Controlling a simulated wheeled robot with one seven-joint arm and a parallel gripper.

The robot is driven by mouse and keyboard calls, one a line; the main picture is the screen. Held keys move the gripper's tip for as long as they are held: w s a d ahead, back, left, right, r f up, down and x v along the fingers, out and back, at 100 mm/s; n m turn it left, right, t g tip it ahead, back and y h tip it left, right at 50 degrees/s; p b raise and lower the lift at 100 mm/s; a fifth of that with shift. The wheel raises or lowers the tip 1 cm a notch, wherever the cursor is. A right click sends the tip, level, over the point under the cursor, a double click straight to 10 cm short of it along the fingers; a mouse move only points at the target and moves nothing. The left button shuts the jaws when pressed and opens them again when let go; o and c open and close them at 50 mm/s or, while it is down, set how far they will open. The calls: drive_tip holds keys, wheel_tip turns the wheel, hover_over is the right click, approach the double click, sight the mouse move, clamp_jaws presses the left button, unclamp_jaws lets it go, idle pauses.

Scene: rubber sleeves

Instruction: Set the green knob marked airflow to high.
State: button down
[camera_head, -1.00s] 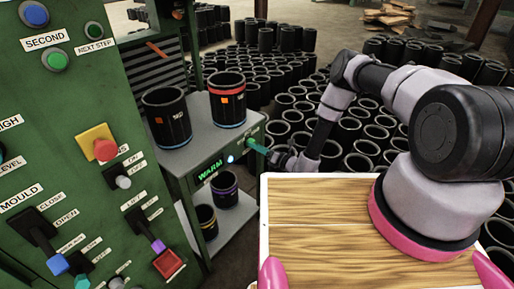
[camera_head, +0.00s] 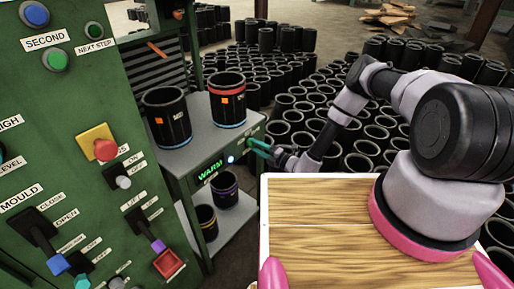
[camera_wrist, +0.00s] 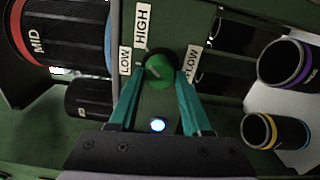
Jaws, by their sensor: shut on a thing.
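The green knob (camera_wrist: 159,70) sits on the panel between the fingertips in the wrist view. A pale mark on its face points to the upper left, roughly toward the LOW label (camera_wrist: 125,61). The HIGH label (camera_wrist: 142,27) stands above the knob. A partly hidden label ending in FLOW (camera_wrist: 193,65) is to its right. My gripper (camera_wrist: 159,84) is shut on the knob with its teal fingers on either side. In the head view my gripper (camera_head: 257,147) reaches the end of the grey warming stand (camera_head: 230,140), where the knob is hidden.
Black sleeves with red (camera_head: 227,97) and blue (camera_head: 167,117) bands stand on the stand's top. Purple-banded (camera_head: 224,190) and yellow-banded (camera_head: 206,221) sleeves are on the lower shelf. A green control panel (camera_head: 70,190) is at left. Many black sleeves cover the floor behind.

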drive_tip(key=shift+s+f+m, duration=0.1)
drive_tip(key=shift+m, duration=0.4)
drive_tip(key=shift+c, duration=1.8)
unclamp_jaws()
